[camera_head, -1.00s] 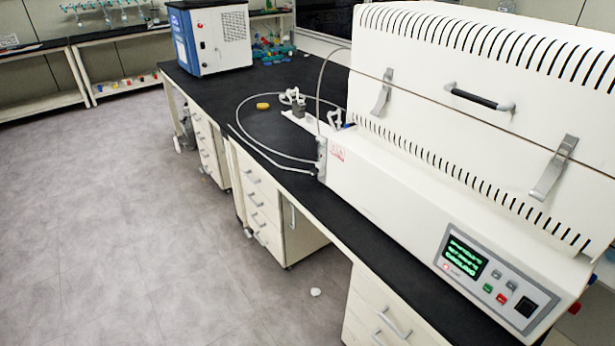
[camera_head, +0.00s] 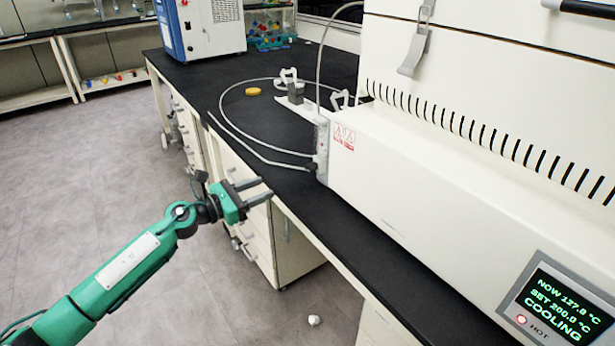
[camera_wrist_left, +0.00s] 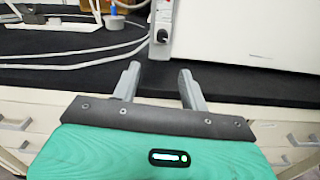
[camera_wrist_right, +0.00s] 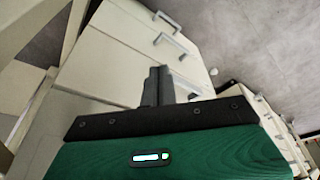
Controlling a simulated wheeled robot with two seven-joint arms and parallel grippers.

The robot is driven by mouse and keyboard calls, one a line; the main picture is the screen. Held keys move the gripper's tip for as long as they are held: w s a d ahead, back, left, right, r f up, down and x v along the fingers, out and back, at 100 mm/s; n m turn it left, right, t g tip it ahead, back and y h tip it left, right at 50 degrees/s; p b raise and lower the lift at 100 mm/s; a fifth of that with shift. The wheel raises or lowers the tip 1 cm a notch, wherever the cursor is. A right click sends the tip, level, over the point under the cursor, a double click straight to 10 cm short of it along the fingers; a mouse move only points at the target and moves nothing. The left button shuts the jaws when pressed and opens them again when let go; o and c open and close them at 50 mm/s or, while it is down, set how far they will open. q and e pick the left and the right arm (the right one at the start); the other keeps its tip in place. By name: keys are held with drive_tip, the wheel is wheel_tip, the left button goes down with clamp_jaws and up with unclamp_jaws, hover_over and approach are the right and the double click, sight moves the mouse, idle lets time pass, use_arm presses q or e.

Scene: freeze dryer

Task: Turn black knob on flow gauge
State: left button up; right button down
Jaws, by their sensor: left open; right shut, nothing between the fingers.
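The flow gauge (camera_head: 322,150) is a slim grey upright block at the left end of the white furnace. Its small dark knob (camera_head: 314,165) sits low on it, at the furnace's front corner. In the left wrist view the gauge (camera_wrist_left: 163,20) and its black knob (camera_wrist_left: 162,36) show straight ahead, beyond the fingers. My left gripper (camera_head: 266,188) is open and empty, in front of the bench edge, left of the knob and apart from it. My right gripper (camera_wrist_right: 160,72) is shut and empty, over drawer fronts in the right wrist view. It does not show in the head view.
The white furnace (camera_head: 420,190) with its lit display (camera_head: 555,310) fills the right side of the black bench (camera_head: 270,125). Pale tubes (camera_head: 262,152) loop over the bench left of the gauge. A yellow item (camera_head: 252,91) lies behind. The floor (camera_head: 90,170) at left is open.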

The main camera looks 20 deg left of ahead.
sight(307, 169)
use_arm(q)
drive_tip(key=shift+m, duration=0.3)
drive_tip(key=x, duration=0.4)
drive_tip(key=p+x, duration=0.1)
drive_tip(key=x, duration=0.3)
drive_tip(key=p+x, duration=0.1)
drive_tip(key=x, duration=0.3)
drive_tip(key=shift+d+r, duration=0.25)
drive_tip(key=shift+r, duration=0.15)
drive_tip(key=shift+w+d+f, duration=0.1)
drive_tip(key=shift+w+d, duration=0.3)
drive_tip(key=shift+w, duration=0.1)
drive_tip(key=shift+w+d, duration=0.1)
use_arm(e)
wheel_tip(307, 169, down, 4)
drive_tip(key=shift+s+r, duration=0.1)
drive_tip(key=shift+r, duration=0.1)
use_arm(q)
drive_tip(key=shift+c, duration=0.2)
clamp_jaws()
use_arm(e)
drive_tip(key=shift+r, duration=0.15)
